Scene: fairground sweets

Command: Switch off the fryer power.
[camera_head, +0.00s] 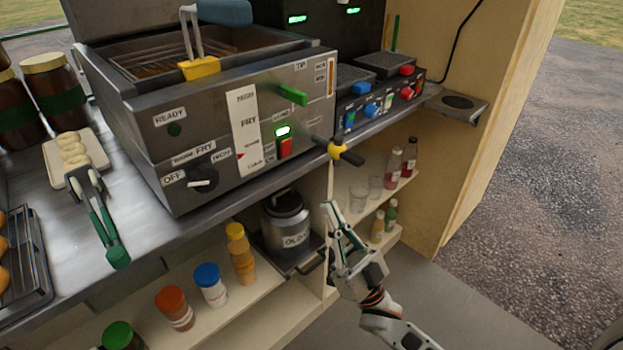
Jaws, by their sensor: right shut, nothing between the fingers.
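A red switch (285,147) sits low on the front panel, below a lit green lamp (283,131). The small lettering around the switch is too blurred to read surely. My right gripper (333,212) is shut and empty, below and right of the switch, in front of the lower shelves and apart from the panel. My left gripper is not in view.
A yellow valve with a black handle (338,151) sticks out at the fryer's lower right corner, above my right gripper. A basket with a yellow clip (199,67) rests on top. Tongs (104,220) lie on the counter. A lidded can (285,220) and several bottles stand below.

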